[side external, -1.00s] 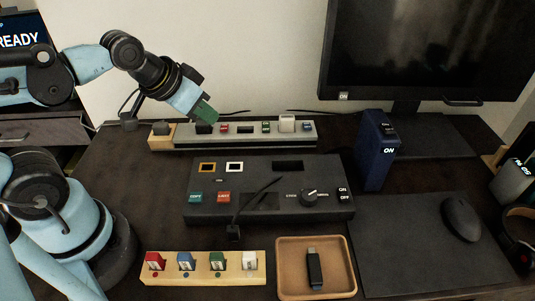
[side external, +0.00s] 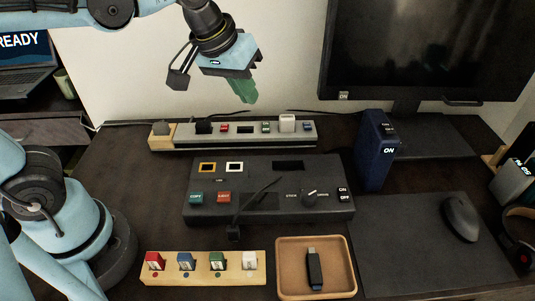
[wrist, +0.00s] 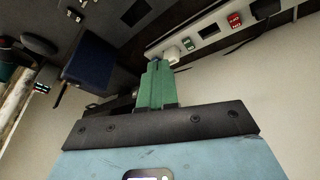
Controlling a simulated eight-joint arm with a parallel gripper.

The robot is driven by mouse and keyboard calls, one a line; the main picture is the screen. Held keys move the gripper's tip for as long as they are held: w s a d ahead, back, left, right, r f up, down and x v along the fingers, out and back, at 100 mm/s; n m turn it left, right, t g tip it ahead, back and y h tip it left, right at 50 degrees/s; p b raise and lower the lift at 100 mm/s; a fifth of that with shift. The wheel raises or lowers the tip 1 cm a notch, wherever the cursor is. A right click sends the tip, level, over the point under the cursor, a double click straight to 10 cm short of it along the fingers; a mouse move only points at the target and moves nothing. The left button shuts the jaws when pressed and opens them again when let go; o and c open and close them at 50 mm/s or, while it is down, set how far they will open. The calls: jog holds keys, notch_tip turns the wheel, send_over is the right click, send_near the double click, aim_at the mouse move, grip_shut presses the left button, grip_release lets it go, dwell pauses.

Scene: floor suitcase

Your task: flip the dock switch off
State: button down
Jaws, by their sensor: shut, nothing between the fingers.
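The dock (side external: 268,168) is a dark box in the middle of the desk. It has COPY and EJECT buttons on its left, a round knob (side external: 310,198) at right of centre, and slots on top. Its small switch (side external: 344,194), marked ON and OFF, sits at the right end; I cannot tell which way it is set. My gripper (side external: 244,92) has green fingers, shut and empty, in the air above and behind the dock, over the power strip (side external: 232,134). In the wrist view the green fingers (wrist: 155,85) are together, with the power strip (wrist: 200,33) beyond.
A blue upright box (side external: 372,160) with an ON label stands right of the dock, before the monitor (side external: 425,55). A black cable lies over the dock's front.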

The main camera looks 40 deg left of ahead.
jog(key=w+d+r+n+g, duration=0.25)
jog(key=w+d, duration=0.35)
jog(key=d, duration=0.4)
jog(key=n+g, duration=0.2)
jog(key=n, duration=0.2)
send_over(342, 188)
notch_tip(342, 188, down, 3)
jog(key=shift+d+r+y, duration=0.1)
jog(key=shift+d+y, duration=0.05)
jog(key=shift+y, duration=0.25)
notch_tip(342, 188, down, 14)
jog(key=shift+f, duration=0.1)
